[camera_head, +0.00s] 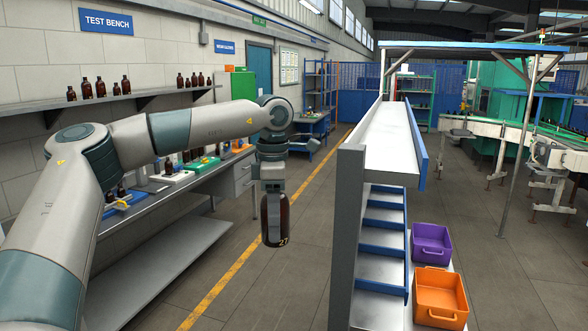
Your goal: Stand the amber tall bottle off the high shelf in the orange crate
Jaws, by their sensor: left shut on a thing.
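My left gripper (273,188) points down in the middle of the view and is shut on an amber tall bottle (276,226). The bottle is dark brown, hangs upright in the air and shows the number 27 near its base. Its upper part is hidden by the gripper. The orange crate (440,287) stands low at the right, on a pale surface beside the grey rack. It is open at the top and looks empty. The bottle is left of the crate and apart from it, with the rack between them in the picture. My right gripper is not in view.
The rack's tall grey side panel (346,230) and pale top (392,130) stand between bottle and crate. A purple crate (431,239) sits behind the orange one. Several bottles stand on the wall shelf (145,94) and workbench at left. The floor under the bottle is clear.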

